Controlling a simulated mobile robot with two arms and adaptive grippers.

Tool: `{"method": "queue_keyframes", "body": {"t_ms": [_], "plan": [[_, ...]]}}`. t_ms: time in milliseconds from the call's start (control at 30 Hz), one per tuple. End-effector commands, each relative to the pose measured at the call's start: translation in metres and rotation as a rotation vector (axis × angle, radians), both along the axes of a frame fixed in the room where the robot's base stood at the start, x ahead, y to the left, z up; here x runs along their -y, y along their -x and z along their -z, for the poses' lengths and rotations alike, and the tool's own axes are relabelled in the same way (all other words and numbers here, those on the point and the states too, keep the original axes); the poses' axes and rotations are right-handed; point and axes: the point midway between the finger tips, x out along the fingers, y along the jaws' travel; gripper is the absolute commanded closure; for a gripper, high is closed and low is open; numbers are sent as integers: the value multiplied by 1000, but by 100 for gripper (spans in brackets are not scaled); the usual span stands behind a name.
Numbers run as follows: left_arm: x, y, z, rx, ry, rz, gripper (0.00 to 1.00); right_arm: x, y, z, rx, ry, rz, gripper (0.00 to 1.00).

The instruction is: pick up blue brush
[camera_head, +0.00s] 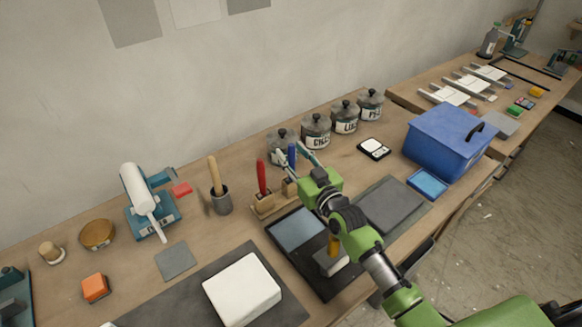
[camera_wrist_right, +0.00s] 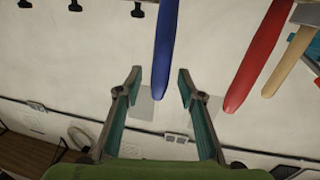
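The blue brush (camera_head: 292,157) shows as an upright blue handle at the wooden rack (camera_head: 264,207); its lower part is hidden behind my right gripper. My right gripper (camera_head: 291,150) is open, with its fingers around the handle's upper end. In the right wrist view the blue brush (camera_wrist_right: 166,45) reaches with its tip between the two open fingers of the right gripper (camera_wrist_right: 160,84). A gap shows on both sides of the handle. My left gripper is not in view.
A red-handled brush (camera_head: 262,178) stands in the rack left of the blue one. Lidded jars (camera_head: 316,132) stand behind it. A metal cup with a wooden-handled tool (camera_head: 220,200) is at left. A blue box (camera_head: 447,145) is at right. A tray (camera_head: 310,265) lies in front.

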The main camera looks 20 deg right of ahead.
Motion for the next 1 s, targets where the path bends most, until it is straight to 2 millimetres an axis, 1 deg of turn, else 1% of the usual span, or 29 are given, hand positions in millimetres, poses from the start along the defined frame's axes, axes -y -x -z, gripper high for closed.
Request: {"method": "queue_keyframes", "body": {"t_ms": [33,133,367,400,467,500,533,867,967,1000], "plan": [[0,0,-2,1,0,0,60,-1,-5,0,-1,0,0,64],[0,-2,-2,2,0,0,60,-2,-11,1,-2,0,0,64],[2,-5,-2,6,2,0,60,-2,-12,2,-2,1,0,64],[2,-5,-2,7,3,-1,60,-2,-12,2,-2,1,0,70],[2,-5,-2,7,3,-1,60,-2,-12,2,-2,1,0,85],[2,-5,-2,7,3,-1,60,-2,-12,2,-2,1,0,95],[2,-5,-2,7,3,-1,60,-2,-12,2,-2,1,0,100],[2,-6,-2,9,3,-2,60,-2,-12,0,0,1,0,100],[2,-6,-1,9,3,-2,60,-3,-12,-8,2,0,-1,100],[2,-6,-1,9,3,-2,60,-3,-12,-14,4,-1,0,100]]}}
